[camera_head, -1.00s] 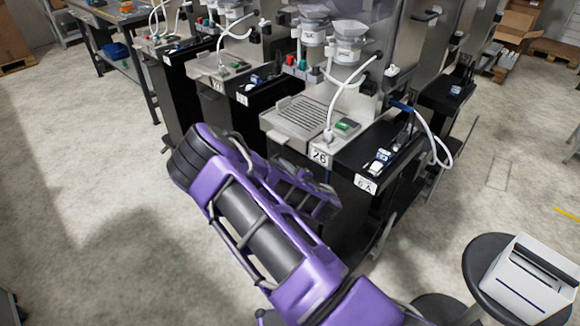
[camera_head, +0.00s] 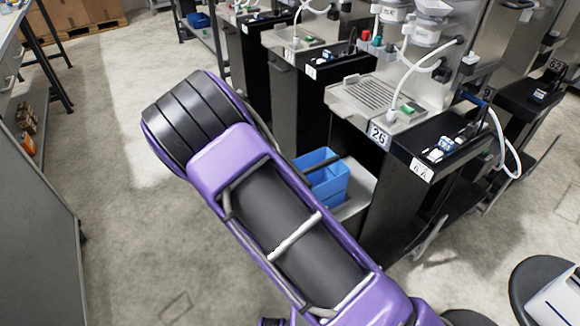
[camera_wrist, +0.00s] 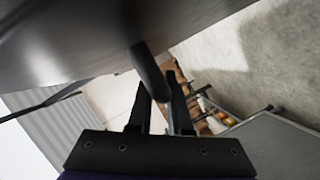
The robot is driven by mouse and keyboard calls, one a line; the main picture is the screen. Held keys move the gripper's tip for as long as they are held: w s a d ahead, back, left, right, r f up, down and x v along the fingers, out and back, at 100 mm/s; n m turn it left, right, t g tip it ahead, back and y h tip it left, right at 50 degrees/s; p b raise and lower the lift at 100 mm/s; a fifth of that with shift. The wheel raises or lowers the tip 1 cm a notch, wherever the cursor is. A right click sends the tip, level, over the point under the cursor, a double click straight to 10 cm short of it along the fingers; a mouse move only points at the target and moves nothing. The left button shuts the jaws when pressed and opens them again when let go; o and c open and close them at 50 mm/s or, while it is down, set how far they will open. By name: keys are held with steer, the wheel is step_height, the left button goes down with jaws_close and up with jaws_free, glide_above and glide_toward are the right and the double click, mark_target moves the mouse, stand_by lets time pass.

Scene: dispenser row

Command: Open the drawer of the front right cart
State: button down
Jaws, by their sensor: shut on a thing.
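The front right cart (camera_head: 372,97), labelled 26, stands right of centre in the head view. Its drawer (camera_head: 357,192) is pulled out to the left below the worktop, showing a light grey floor and a blue bin (camera_head: 327,178). My arm hides the drawer's front. In the wrist view a dark, rounded handle (camera_wrist: 147,68) sticks out from a dark grey panel (camera_wrist: 70,40), apparently the drawer front. My gripper (camera_wrist: 163,88) is shut on this handle, with a finger on either side. My gripper is hidden behind my arm in the head view.
More dispenser carts (camera_head: 300,55) stand in a row behind. A grey cabinet (camera_head: 40,215) stands at the left edge, with open floor (camera_head: 125,190) between it and my arm. A dark round stool (camera_head: 535,283) is at the lower right.

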steer(key=shift+s+a, duration=0.95)
steer(key=shift+a, duration=0.3)
steer(key=c, duration=0.8)
jaws_free()
steer(key=shift+c, duration=0.2)
